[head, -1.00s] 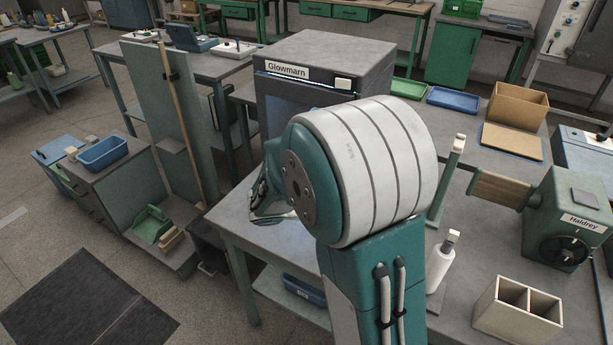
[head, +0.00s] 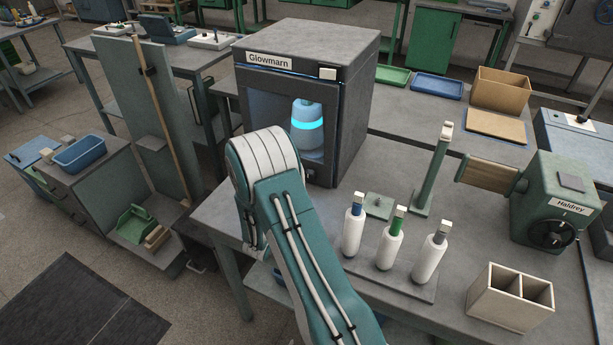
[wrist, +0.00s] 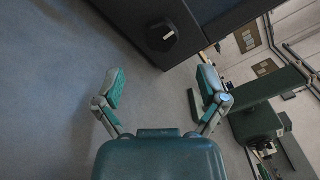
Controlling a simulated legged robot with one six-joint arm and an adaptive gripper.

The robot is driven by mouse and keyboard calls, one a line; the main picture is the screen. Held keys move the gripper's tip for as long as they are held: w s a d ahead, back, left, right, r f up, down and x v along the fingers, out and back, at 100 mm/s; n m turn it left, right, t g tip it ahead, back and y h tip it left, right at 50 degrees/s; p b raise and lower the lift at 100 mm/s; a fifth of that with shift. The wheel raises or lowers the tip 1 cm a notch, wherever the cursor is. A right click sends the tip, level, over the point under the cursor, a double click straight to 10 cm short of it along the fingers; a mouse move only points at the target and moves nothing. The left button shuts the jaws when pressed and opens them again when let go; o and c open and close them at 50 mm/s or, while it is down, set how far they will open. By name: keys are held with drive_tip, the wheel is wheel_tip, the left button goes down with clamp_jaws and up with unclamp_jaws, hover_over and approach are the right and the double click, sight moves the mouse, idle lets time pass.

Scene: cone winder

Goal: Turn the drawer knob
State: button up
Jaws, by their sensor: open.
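A black, faceted knob (wrist: 162,36) sits on a dark grey front (wrist: 205,14) at the top of the wrist view.
The Glowmarn cabinet (head: 310,55) stands on the grey table, a glowing blue vessel (head: 308,125) behind its front. Several white bobbins (head: 392,248), a green post (head: 432,175), the Haldrey winder (head: 560,190) and a divided box (head: 510,298) stand to the right.

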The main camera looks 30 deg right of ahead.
sight(308, 181)
drive_tip(key=x, duration=0.8)
drive_tip(key=shift+w+d, duration=0.1)
drive_tip(key=shift+d, duration=0.2)
drive_tip(key=shift+a, duration=0.1)
drive_tip(key=c, duration=1.2)
